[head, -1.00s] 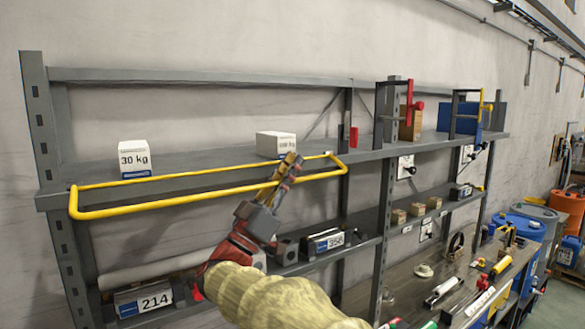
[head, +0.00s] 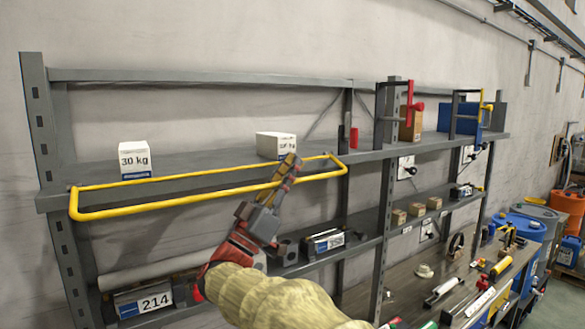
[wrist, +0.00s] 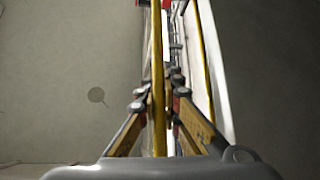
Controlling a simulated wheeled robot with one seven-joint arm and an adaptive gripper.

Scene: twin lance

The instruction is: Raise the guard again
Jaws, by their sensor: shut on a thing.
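The guard (head: 130,209) is a yellow bar frame along the front of the upper shelf at the left. Its long front bar hangs slightly below the shelf edge, and its ends reach back to the shelf. My gripper (head: 290,165) is at the right part of the front bar. In the wrist view the yellow bar (wrist: 158,120) runs between the two fingers of my gripper (wrist: 159,95), which are closed around it. The fingertips' exact contact is partly hidden.
Two white boxes stand on the upper shelf behind the guard: a 30 kg box (head: 134,158) and another (head: 275,144). A red upright part (head: 353,138) is right of the guard. The lower shelf holds a 214 box (head: 143,300). A bench with tools (head: 440,275) is at right.

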